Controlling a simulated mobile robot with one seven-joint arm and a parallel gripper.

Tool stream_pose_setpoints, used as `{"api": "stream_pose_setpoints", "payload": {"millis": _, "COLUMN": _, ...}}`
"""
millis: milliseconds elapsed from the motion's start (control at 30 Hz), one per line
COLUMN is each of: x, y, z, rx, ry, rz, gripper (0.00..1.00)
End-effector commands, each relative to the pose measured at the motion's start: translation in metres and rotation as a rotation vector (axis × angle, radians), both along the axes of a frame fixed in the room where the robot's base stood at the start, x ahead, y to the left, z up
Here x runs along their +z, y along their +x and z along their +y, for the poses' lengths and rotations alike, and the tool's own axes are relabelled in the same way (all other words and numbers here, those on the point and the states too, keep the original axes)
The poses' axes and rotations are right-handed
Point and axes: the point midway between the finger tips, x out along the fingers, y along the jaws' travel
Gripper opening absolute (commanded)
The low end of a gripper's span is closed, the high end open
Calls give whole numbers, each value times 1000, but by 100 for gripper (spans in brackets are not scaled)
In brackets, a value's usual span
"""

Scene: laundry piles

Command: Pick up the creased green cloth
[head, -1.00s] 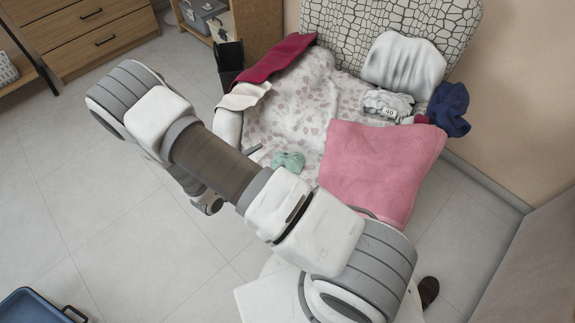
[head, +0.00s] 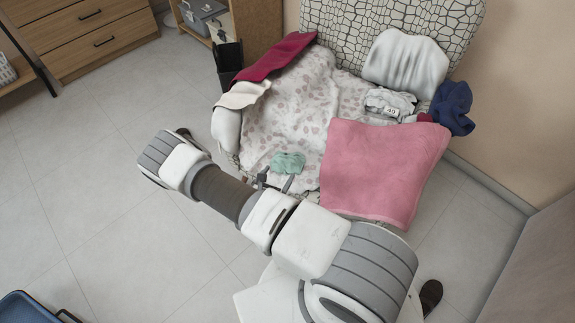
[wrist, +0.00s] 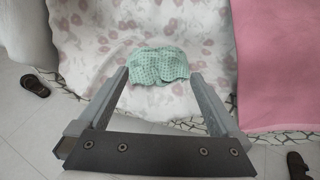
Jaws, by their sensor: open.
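The creased green cloth (head: 288,162) lies crumpled near the front edge of the patterned chair's seat, on a white sheet with pink spots (head: 262,128). In the wrist view the green cloth (wrist: 158,66) sits just beyond my fingertips, centred between them. My gripper (wrist: 160,72) is open, with nothing between its fingers. In the head view my gripper (head: 275,182) is at the seat's front edge, just in front of the cloth, partly hidden by my arm.
A pink towel (head: 380,170) drapes over the seat's right side. A dark red cloth (head: 275,57) and a cream cloth (head: 243,95) hang over the left armrest. A white cushion (head: 404,62) and a navy cloth (head: 452,106) are behind. Shoes (head: 430,296) lie on the floor.

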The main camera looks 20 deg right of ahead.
Motion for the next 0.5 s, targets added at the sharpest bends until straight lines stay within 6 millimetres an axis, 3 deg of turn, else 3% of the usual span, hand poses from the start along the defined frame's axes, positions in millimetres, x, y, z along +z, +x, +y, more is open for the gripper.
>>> {"api": "stream_pose_setpoints", "payload": {"millis": 100, "x": -10, "y": 14, "z": -14, "rx": -3, "ry": 1, "rz": -1, "gripper": 100}}
{"api": "stream_pose_setpoints", "payload": {"millis": 500, "x": -19, "y": 36, "z": -33, "rx": -1, "ry": 0, "rz": 0, "gripper": 100}}
